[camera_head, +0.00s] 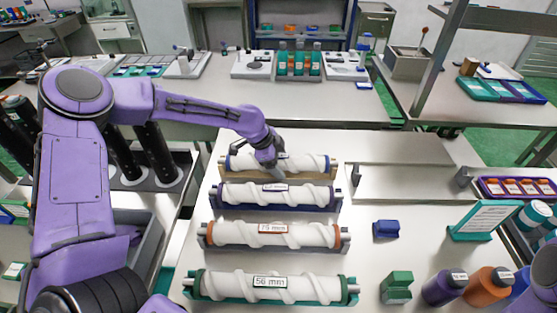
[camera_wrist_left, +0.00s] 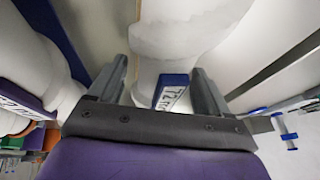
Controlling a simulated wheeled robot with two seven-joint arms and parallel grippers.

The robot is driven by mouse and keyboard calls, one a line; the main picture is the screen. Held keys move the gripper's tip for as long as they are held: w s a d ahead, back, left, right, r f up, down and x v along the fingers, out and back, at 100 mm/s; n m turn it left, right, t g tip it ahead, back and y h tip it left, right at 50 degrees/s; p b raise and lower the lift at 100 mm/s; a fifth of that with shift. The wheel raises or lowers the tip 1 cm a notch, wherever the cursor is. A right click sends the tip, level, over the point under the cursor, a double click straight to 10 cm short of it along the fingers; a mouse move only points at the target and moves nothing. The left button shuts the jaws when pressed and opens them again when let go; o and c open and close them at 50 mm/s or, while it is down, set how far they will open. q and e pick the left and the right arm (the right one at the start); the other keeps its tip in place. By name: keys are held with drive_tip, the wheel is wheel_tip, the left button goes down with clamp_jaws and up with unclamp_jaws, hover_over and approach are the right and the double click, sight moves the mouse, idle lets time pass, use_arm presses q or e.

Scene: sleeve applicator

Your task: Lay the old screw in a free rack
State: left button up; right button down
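Several white spiral screws lie side by side in racks on the table. The farthest screw (camera_head: 310,162) lies in or just over the tan rack (camera_head: 310,176). Its blue label (camera_wrist_left: 172,92), reading about 72 mm, shows in the left wrist view. My left gripper (camera_head: 275,171) is over this screw. In the left wrist view its fingers (camera_wrist_left: 160,85) stand wide apart on either side of the labelled part, with a small gap at the left finger, so it looks open. Nearer are screws in the purple rack (camera_head: 277,207), the grey orange-ended rack (camera_head: 205,238) and the teal rack (camera_head: 190,283). My right gripper is out of view.
An empty long grey stand (camera_head: 405,184) with end blocks is right of the racks. A blue block (camera_head: 386,230), a green block (camera_head: 396,288), a teal sign (camera_head: 484,220) and bottles (camera_head: 445,288) stand at the right. Dark cylinders (camera_head: 158,155) stand at the left.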

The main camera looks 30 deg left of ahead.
use_arm(q)
drive_tip(key=v, duration=1.2)
drive_tip(key=shift+r, duration=0.15)
